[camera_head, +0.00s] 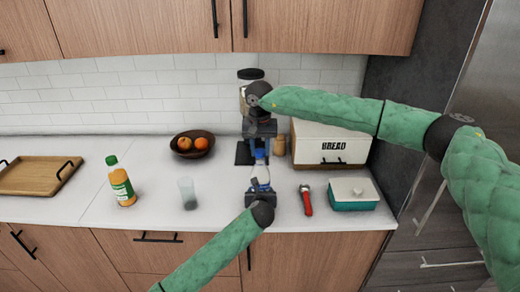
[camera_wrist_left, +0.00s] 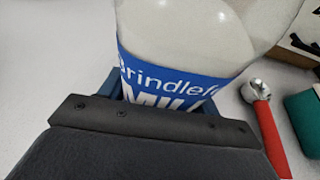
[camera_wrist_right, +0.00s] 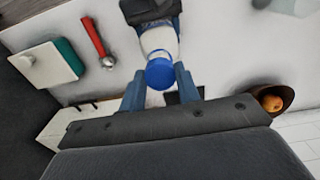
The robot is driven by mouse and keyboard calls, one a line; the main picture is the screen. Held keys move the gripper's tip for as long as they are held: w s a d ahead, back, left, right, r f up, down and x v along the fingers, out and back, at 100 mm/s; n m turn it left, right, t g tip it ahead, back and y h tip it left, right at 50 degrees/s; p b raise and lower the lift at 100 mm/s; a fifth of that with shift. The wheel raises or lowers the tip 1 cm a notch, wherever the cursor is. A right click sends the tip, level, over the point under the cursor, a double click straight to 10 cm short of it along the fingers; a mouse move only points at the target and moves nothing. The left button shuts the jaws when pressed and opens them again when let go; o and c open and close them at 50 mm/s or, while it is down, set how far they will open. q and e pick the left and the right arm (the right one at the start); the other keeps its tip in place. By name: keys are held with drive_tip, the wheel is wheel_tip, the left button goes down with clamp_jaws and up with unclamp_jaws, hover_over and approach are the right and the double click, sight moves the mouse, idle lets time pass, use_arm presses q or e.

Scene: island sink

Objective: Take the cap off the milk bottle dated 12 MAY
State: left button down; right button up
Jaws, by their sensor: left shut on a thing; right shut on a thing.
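The milk bottle (camera_head: 262,175) is white with a blue label and stands between my two grippers near the counter's front. In the left wrist view its blue label (camera_wrist_left: 165,80) shows part of the brand name and "MILK"; no date is readable. My left gripper (camera_head: 261,189) is shut on the bottle's body, around the label. The blue cap (camera_wrist_right: 160,73) is on the bottle's top in the right wrist view. My right gripper (camera_head: 260,155) reaches in from the back and is shut on the cap, with a finger on either side.
A red-handled tool (camera_head: 306,200) and a teal butter dish (camera_head: 353,205) lie to the right. A glass (camera_head: 188,194) and a juice bottle (camera_head: 121,184) stand to the left. A fruit bowl (camera_head: 192,155) and a bread box (camera_head: 331,160) are behind.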

sight(260, 151)
drive_tip(key=shift+r, duration=0.15)
drive_tip(key=shift+r, duration=1.85)
use_arm(q)
drive_tip(key=shift+c, duration=1.3)
unclamp_jaws()
drive_tip(key=shift+s, duration=0.1)
